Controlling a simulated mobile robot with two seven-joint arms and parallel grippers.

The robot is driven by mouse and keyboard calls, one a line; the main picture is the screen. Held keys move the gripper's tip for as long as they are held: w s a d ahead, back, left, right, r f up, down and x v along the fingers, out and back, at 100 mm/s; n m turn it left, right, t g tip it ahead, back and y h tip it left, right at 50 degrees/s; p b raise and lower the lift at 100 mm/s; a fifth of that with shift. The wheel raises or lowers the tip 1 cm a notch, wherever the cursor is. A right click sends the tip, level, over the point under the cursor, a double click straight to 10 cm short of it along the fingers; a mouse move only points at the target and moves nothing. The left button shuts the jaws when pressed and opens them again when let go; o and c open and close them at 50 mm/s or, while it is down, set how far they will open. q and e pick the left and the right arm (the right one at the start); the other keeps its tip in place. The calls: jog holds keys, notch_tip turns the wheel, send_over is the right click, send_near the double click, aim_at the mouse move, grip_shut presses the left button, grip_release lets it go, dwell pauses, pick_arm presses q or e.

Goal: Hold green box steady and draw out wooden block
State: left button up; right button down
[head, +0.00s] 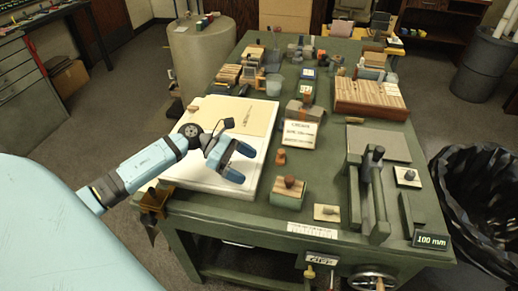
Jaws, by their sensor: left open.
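A small green box (288,195) stands on the front middle of the green table. A brown wooden block (290,182) shows at its top; how deep it sits inside is hidden. My left gripper (238,163) is blue with dark parts. It is open and empty, above the white board to the left of the green box and apart from it. My right gripper is not in view.
The white board (213,178) carries a beige sheet (232,117). A small orange-brown knob (281,157) and a white sign (299,134) stand behind the box. A flat tile with a knob (327,212) lies to its right, near a dark green press (372,190). A black bin (475,195) stands at right.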

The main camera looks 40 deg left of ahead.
aim_at(282, 185)
pick_arm(q)
jog(key=p+x, duration=0.1)
jog(key=x, duration=1.2)
jog(key=shift+s+d, duration=0.1)
jog(key=shift+d, duration=0.15)
jog(key=c, duration=0.9)
jog(key=o, duration=0.9)
jog(key=shift+a, duration=0.1)
